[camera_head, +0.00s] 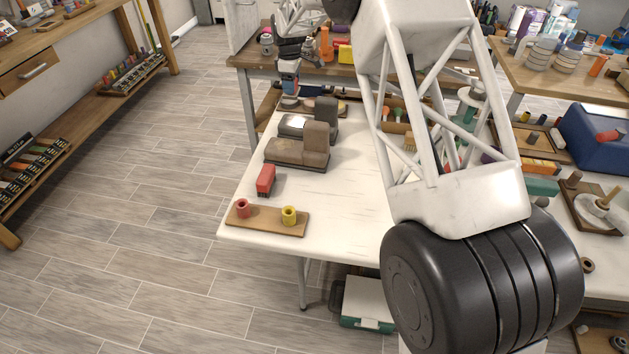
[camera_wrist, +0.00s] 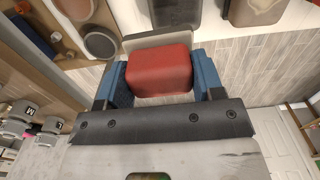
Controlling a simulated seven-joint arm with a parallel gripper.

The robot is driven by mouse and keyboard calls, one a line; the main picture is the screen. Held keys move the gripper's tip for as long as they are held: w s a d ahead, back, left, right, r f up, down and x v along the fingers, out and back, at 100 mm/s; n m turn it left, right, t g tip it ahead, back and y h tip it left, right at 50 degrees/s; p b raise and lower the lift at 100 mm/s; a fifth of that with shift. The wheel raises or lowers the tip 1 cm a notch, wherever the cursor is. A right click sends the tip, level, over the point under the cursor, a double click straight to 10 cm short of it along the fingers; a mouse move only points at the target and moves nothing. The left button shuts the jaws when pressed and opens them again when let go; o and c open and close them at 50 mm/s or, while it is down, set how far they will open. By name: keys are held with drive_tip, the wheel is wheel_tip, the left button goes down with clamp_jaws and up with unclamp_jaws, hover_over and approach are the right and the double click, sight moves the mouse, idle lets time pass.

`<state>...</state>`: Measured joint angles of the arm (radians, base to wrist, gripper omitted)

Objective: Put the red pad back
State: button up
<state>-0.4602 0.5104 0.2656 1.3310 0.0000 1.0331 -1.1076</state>
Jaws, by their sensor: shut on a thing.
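The red pad (camera_wrist: 158,72) is a rounded red block with a flat grey plate showing along its far side. It sits between the two blue fingers of my gripper (camera_wrist: 158,85) in the wrist view, with a finger against each side. In the head view my gripper (camera_head: 289,88) is small, over the far left part of the white table (camera_head: 350,190), beyond the grey-brown blocks. The pad is too small there to make out clearly. A separate red block (camera_head: 265,180) lies near the table's left edge, before those blocks.
Grey-brown blocks (camera_head: 298,153) stand on the left of the table. A wooden board (camera_head: 266,218) with a red and a yellow cup lies at the near left corner. My white arm hides the table's middle. A workbench with tools (camera_head: 342,68) stands behind.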

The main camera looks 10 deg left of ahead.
drive_tip(key=s+d+r, duration=0.2)
drive_tip(key=s+d, duration=0.4)
drive_tip(key=s, duration=0.4)
drive_tip(key=s+d+r, duration=0.3)
drive_tip(key=s+d, duration=0.2)
drive_tip(key=s, duration=0.5)
drive_tip(key=s+d+f, duration=0.3)
drive_tip(key=s+f, duration=0.1)
drive_tip(key=s, duration=0.4)
drive_tip(key=s+d+f, duration=0.4)
drive_tip(key=s+f, duration=0.1)
drive_tip(key=s, duration=0.3)
drive_tip(key=s+d+f, duration=0.3)
drive_tip(key=s+f, duration=0.2)
drive_tip(key=s, duration=0.3)
drive_tip(key=shift+s+d, duration=0.25)
drive_tip(key=shift+s, duration=0.1)
drive_tip(key=shift+w, duration=0.1)
drive_tip(key=w+a, duration=0.2)
drive_tip(key=w, duration=0.2)
drive_tip(key=w+a+f, duration=0.1)
drive_tip(key=w+a, duration=0.1)
drive_tip(key=w, duration=0.3)
drive_tip(key=w+a, duration=0.3)
drive_tip(key=w, duration=0.2)
drive_tip(key=shift+w+f, duration=0.1)
drive_tip(key=shift+f, duration=0.15)
drive_tip(key=shift+f, duration=0.1)
drive_tip(key=shift+f, duration=1.65)
